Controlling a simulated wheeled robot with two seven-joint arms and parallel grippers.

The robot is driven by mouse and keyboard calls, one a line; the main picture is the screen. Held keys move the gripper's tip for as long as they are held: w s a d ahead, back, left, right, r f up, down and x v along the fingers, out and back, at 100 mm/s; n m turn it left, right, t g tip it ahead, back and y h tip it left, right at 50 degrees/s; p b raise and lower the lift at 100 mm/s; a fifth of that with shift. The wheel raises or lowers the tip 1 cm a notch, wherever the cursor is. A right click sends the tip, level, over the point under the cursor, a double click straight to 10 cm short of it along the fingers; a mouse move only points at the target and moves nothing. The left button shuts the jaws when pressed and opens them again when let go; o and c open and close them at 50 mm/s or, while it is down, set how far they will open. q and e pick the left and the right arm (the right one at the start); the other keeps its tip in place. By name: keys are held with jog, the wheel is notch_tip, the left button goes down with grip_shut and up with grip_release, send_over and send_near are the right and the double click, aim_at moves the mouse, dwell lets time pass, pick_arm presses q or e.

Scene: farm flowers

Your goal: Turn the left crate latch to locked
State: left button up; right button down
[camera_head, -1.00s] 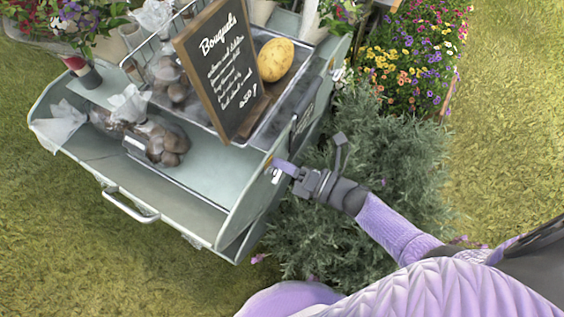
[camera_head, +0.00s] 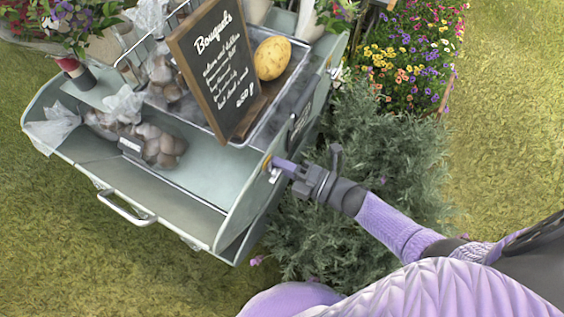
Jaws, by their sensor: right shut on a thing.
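A pale grey-green crate (camera_head: 186,187) with open shelves stands tilted across the left half of the head view. A small latch (camera_head: 269,167) with a brass-coloured part and a pale plate sits at the front corner of the crate's right side wall. My left gripper is not in view.
A chalkboard sign (camera_head: 217,66), a yellow potato-like item (camera_head: 272,58) and bags of brown produce (camera_head: 160,143) are on the crate. A metal handle (camera_head: 126,208) sticks out in front. A grey-green bush (camera_head: 375,160) grows beside my right forearm. Grass is open at far right.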

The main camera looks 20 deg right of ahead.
jog(key=shift+s+a+f, duration=0.1)
jog(key=shift+s+f, duration=0.15)
jog(key=c, duration=0.7)
grip_release()
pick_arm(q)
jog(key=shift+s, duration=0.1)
pick_arm(e)
jog(key=shift+o, duration=0.2)
jog(key=shift+w+r, duration=0.1)
jog(key=shift+r, duration=0.05)
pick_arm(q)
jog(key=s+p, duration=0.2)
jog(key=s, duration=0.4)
pick_arm(e)
jog(key=v, duration=1)
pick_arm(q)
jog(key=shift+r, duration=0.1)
pick_arm(e)
jog(key=shift+o, duration=0.2)
